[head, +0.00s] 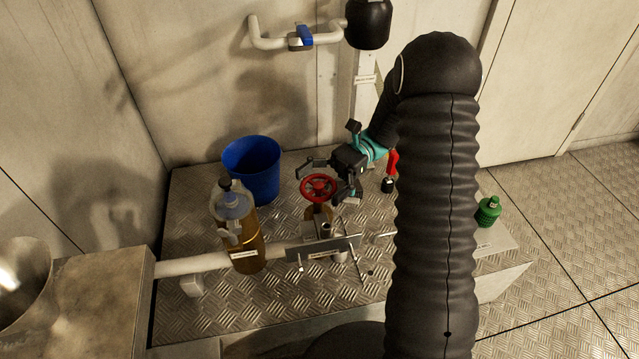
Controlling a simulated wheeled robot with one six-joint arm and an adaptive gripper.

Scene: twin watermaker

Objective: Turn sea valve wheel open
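The sea valve wheel (319,187) is a red handwheel on a valve fitted to the pale pipe, in the middle of the head view. My gripper (327,179) is at the wheel, coming in from the upper right. Its dark fingers are spread apart, one at the wheel's upper left and one at its right side. I cannot tell whether either finger touches the rim. My dark arm hides the area to the right of the valve.
A brass-coloured strainer (245,244) stands left of the wheel, with a blue bucket (253,172) behind it. A red-handled item (391,165) and a green bottle (488,211) are to the right. A wall pipe with a blue-handled valve (302,37) is above. A metal plate (322,252) lies in front.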

